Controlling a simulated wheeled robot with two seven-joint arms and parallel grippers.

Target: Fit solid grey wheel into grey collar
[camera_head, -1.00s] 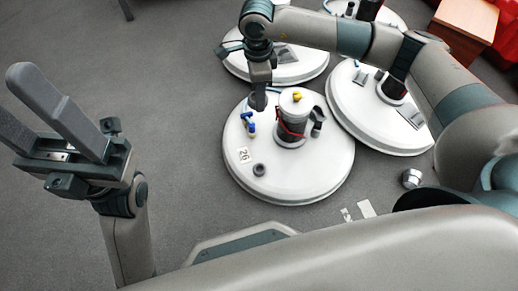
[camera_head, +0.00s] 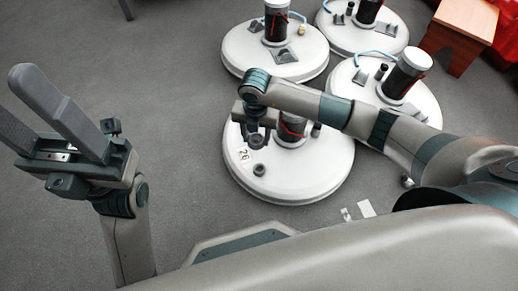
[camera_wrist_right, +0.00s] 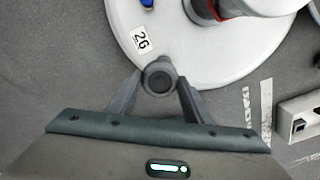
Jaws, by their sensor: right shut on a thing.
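My right gripper (camera_head: 256,138) hangs over the left part of the white round tank top (camera_head: 310,185) marked 26. In the right wrist view, its two fingers (camera_wrist_right: 160,82) are shut on a small round dark grey piece, the solid grey wheel (camera_wrist_right: 158,79). The grey collar (camera_head: 259,169) stands on the tank top, just below the gripper in the head view. In the wrist view the collar is hard to tell apart from the held wheel, so the gap between them cannot be judged. My left gripper (camera_head: 62,130) is open and empty, far to the left.
A dark post with a red band (camera_head: 291,130) stands mid-tank, partly behind my right arm. Other white tanks (camera_head: 275,50) with posts stand behind. A wooden stool (camera_head: 465,25) is at top right. Grey floor at left is clear.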

